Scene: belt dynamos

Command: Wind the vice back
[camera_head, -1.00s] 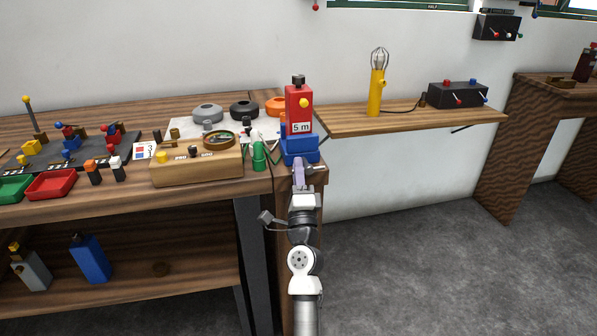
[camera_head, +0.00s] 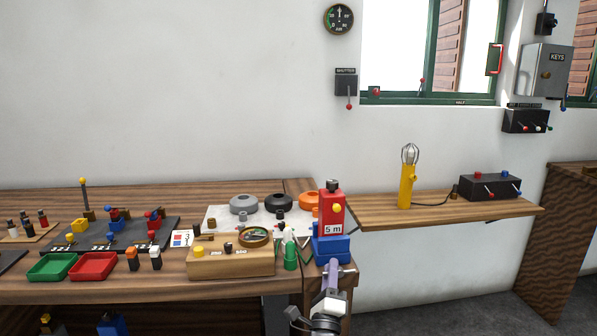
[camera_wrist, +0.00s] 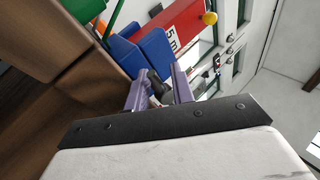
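The vice (camera_head: 332,248) is blue and stands on the right end of the workbench, with a red block (camera_head: 331,212) marked "5 m" upright in it. In the wrist view the blue vice (camera_wrist: 153,48) and the red block (camera_wrist: 185,28) are tilted just beyond my fingers. My gripper (camera_head: 333,275) is right in front of the vice, on the near side. In the wrist view my gripper's purple fingers (camera_wrist: 160,91) stand apart, with a small dark part between them, seemingly the vice's handle. I cannot tell whether they touch it.
A wooden box (camera_head: 232,263) and a green bottle (camera_head: 291,256) stand left of the vice. A red tray (camera_head: 93,266) and a green tray (camera_head: 52,267) are further left. A shelf (camera_head: 450,212) with a yellow lamp (camera_head: 406,187) is on the right.

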